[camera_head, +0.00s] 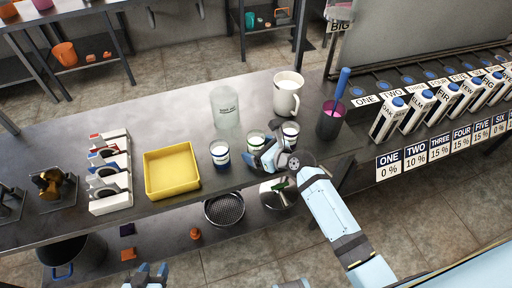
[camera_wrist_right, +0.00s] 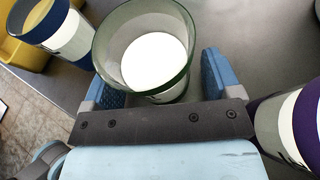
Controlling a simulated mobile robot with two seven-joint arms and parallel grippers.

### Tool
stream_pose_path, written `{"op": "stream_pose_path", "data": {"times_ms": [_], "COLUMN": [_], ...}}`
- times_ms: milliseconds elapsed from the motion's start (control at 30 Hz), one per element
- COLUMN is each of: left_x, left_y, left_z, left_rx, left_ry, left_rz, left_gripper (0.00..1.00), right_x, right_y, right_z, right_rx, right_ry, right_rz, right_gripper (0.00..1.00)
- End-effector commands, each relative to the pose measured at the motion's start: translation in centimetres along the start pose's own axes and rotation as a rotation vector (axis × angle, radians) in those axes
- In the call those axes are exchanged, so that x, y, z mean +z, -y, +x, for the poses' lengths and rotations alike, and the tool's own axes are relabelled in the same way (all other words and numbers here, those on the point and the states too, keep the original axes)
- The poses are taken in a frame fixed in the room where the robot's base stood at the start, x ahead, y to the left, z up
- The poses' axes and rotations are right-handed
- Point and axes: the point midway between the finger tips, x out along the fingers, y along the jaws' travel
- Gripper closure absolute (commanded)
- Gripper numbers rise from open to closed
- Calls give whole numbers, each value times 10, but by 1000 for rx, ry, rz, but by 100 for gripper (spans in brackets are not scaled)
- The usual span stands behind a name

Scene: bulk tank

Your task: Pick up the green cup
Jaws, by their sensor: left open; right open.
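The green cup, a glass with a green rim and white contents, stands on the metal counter in the head view (camera_head: 255,138), partly hidden by my right gripper (camera_head: 268,154). In the right wrist view the green cup (camera_wrist_right: 140,22) stands between the two spread blue fingers of my right gripper (camera_wrist_right: 160,82). The fingers lie on either side of it; I cannot tell whether they touch it. My right gripper is open. My left gripper (camera_head: 150,271) is open and empty at the bottom edge of the head view, far from the cup.
A blue cup (camera_head: 219,154) stands left of the green cup and a purple-rimmed cup (camera_head: 291,136) right of it, both close. A yellow tray (camera_head: 172,172) sits further left.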

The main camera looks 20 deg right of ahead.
Motion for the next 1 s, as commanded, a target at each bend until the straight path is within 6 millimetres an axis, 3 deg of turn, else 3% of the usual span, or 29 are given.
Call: {"op": "stream_pose_path", "data": {"times_ms": [233, 400, 500, 1000], "left_x": [-2, -2, -2, -5], "left_y": [0, 0, 0, 0], "left_z": [0, 0, 0, -3], "left_rx": [0, 0, 0, -1], "left_ry": [-2, -2, -2, -3], "left_rz": [-1, -1, -1, 2], "left_gripper": [57, 57, 57, 57], "right_x": [0, 0, 0, 5], "right_y": [0, 0, 0, 0], "right_z": [2, 2, 2, 0], "right_rx": [0, 0, 0, 0], "right_ry": [0, 0, 0, 0], "right_rz": [1, 1, 1, 1], "right_gripper": [16, 55, 73, 73]}}
